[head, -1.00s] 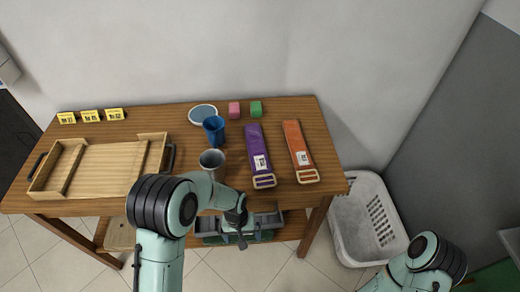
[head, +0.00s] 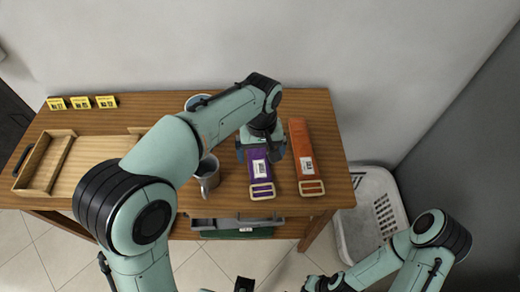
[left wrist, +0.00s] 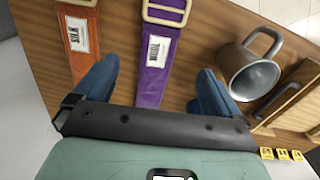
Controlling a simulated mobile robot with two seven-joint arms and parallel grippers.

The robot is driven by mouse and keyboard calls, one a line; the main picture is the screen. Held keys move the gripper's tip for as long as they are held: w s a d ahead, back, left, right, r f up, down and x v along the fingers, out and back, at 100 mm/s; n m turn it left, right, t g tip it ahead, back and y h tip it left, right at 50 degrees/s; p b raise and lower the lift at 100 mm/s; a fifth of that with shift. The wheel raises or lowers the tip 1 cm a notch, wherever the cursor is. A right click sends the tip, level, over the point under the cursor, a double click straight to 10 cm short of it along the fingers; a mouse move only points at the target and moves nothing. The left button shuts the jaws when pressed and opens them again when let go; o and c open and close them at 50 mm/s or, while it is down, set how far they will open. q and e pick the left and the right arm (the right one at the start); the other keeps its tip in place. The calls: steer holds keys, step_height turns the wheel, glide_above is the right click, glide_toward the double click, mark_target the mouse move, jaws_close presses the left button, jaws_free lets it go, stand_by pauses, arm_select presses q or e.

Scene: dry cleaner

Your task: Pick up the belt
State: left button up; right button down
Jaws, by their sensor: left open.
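Two belts lie flat side by side on the wooden table: a purple belt (head: 260,173) and an orange belt (head: 304,150), each with a white label and a light buckle at its near end. My left gripper (head: 261,152) is open over the purple belt. In the left wrist view, the purple belt (left wrist: 157,55) runs between the two blue fingers, with clear gaps, and the orange belt (left wrist: 83,45) lies outside them to the left. Whether the fingers touch the table is unclear. My right arm is at the lower right; its gripper is only partly visible at the bottom edge.
A wooden tray (head: 38,165) and yellow tags (head: 80,102) are at left. A white laundry basket (head: 352,225) stands right of the table (head: 335,170).

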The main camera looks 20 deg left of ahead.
arm_select(q)
glide_above(261, 178)
step_height(261, 178, down, 6)
steer(key=shift+s+a+f+b, duration=0.1)
steer(key=shift+b, duration=0.3)
step_height(261, 178, down, 6)
steer(key=shift+r+b, duration=0.2)
steer(key=shift+b, duration=0.15)
steer(key=c, duration=1.2)
arm_select(e)
steer(key=shift+s+f, duration=0.7)
steer(key=shift+f, duration=0.25)
